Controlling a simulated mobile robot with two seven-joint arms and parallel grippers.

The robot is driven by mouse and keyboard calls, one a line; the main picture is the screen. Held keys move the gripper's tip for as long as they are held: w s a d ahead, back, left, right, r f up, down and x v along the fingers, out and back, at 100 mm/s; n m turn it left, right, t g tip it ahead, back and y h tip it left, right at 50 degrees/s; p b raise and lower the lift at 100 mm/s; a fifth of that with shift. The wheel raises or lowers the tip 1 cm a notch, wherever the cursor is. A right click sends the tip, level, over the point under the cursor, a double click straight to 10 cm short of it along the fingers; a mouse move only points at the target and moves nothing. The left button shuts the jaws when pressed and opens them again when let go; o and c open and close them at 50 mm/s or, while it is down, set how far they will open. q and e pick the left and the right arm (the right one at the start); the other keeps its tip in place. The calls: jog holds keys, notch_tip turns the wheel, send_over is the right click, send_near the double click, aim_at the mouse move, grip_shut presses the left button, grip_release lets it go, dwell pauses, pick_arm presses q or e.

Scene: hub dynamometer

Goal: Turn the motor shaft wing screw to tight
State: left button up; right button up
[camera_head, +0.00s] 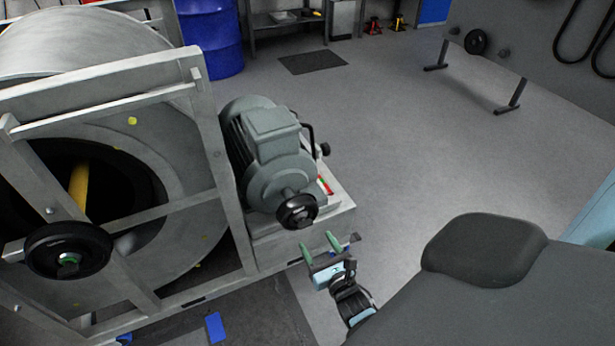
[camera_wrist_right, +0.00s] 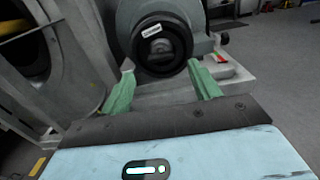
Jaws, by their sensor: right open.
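The grey-green motor (camera_head: 270,150) stands on the rig's base beside the large drum. A black round hub (camera_head: 297,211) is on the end of its shaft. In the right wrist view the hub (camera_wrist_right: 162,62) faces me, with a small white label and a raised dark piece in its middle, which looks like the wing screw (camera_wrist_right: 162,46). Its turned position is hard to read. My right gripper (camera_head: 318,246) is open and empty, just in front of and below the hub. Its green fingers (camera_wrist_right: 160,76) point towards the hub's lower sides, apparently apart from it. My left gripper is not in view.
The metal frame (camera_head: 215,150) and drum (camera_head: 105,30) stand left of the motor. A small black knob (camera_head: 325,149) and a red-green strip (camera_head: 325,185) are right of the motor. Open floor lies further right.

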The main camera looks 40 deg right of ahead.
aim_at(307, 226)
jog(key=x, duration=0.6)
jog(key=shift+w+b, duration=0.35)
jog(key=c, duration=1)
